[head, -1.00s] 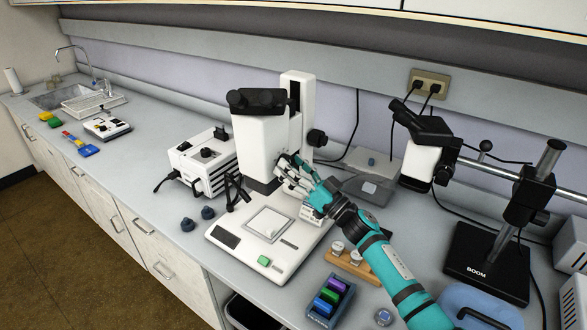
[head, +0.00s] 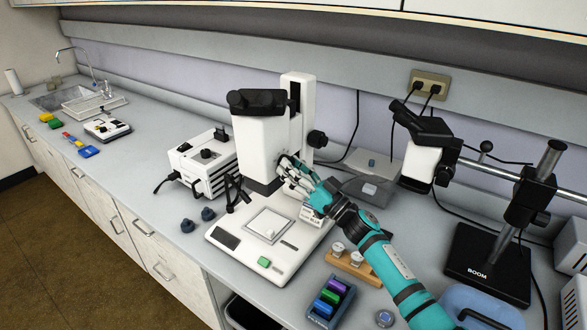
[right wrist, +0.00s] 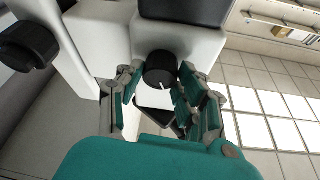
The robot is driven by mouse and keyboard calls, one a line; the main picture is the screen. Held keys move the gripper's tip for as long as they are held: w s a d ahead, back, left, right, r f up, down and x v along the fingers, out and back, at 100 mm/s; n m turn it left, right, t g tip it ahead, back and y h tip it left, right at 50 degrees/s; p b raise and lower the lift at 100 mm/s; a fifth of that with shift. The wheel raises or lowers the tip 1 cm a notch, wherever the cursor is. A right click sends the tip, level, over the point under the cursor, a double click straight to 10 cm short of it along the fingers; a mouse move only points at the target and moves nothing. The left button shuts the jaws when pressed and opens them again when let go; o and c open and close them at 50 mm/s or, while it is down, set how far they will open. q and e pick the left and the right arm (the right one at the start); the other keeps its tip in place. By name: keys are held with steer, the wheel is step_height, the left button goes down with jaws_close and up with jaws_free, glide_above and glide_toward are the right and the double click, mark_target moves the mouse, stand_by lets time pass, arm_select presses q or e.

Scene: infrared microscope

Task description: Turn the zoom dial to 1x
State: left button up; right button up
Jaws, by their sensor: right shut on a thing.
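The zoom dial (right wrist: 160,69) is a black round knob with a white pointer line, on the side of the white microscope body (head: 262,150). In the right wrist view the pointer line runs toward the bottom of the picture, slightly right. My right gripper (right wrist: 155,85) has its fingers on both sides of the dial and is shut on it. In the head view my right gripper (head: 287,170) reaches the right side of the microscope, and its fingers hide the dial. No scale marks are readable. My left gripper is not in view.
A black focus knob (head: 317,139) sits on the microscope column; it also shows in the right wrist view (right wrist: 28,46). A wooden block with metal pieces (head: 350,266) and a rack of coloured blocks (head: 331,299) lie near my right arm. A boom microscope (head: 425,150) stands to the right.

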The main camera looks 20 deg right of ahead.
steer(key=shift+w+d+n+g+y+b, duration=0.1)
steer(key=shift+n+g+y+b, duration=0.6)
steer(key=shift+n, duration=1.1)
steer(key=shift+s+n+g+y+b, duration=0.1)
steer(key=shift+n+g+y+b, duration=0.55)
steer(key=shift+n, duration=1.15)
steer(key=shift+w+d+n+g+y+b, duration=0.1)
steer(key=shift+n+g+y+b, duration=0.55)
steer(key=shift+n, duration=1.45)
steer(key=o, duration=1.1)
steer(key=shift+o, duration=0.2)
steer(key=v, duration=1.2)
